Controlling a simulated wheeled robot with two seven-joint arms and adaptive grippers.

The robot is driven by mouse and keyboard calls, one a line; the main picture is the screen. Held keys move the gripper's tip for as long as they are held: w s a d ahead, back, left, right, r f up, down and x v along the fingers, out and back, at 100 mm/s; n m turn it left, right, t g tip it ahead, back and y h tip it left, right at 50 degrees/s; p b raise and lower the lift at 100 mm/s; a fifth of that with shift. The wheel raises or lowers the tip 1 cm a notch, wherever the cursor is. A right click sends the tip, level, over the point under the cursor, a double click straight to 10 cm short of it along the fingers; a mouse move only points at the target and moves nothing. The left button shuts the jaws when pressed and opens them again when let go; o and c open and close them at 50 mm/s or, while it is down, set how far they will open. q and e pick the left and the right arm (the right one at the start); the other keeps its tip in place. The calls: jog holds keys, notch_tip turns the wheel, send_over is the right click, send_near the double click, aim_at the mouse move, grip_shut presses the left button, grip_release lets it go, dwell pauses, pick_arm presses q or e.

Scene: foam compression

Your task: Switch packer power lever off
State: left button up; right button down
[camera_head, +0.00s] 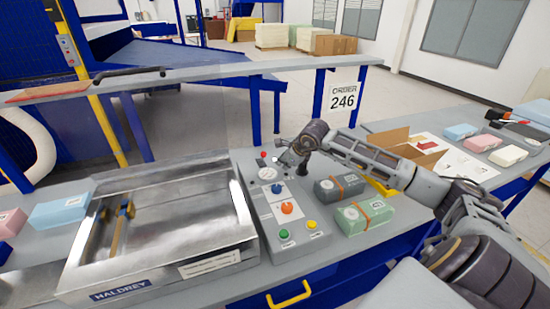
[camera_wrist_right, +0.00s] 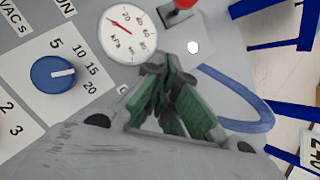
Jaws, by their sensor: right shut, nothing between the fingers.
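The packer (camera_head: 160,235) is a metal chamber labelled HALDREY, with a grey control panel (camera_head: 262,215) on its right side. A small red knob (camera_head: 263,155), apparently the power lever's, shows at the panel's far end. In the right wrist view a red knob on a grey stem (camera_wrist_right: 183,6) is at the top edge, partly cut off. My right gripper (camera_head: 284,160) is over the far end of the panel, to the right of the red knob. In the wrist view its green-padded fingers (camera_wrist_right: 168,88) are shut and empty, apart from the knob. My left gripper is not in view.
The panel carries a gauge (camera_wrist_right: 127,36), a blue dial (camera_wrist_right: 53,75), an orange knob (camera_head: 287,208) and green and yellow buttons. Wrapped foam blocks (camera_head: 364,215) lie right of the panel, under my right arm. A grey rail shelf (camera_head: 200,72) runs behind the packer.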

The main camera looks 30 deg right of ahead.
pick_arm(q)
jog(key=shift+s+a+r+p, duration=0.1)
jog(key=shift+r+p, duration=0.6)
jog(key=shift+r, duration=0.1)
pick_arm(e)
jog(key=shift+w+a+r, duration=0.35)
jog(key=shift+w+a, duration=0.15)
jog(key=shift+w, duration=0.25)
jog(key=shift+w+a+r, duration=0.35)
jog(key=shift+w+a, duration=0.15)
jog(key=shift+w, duration=0.2)
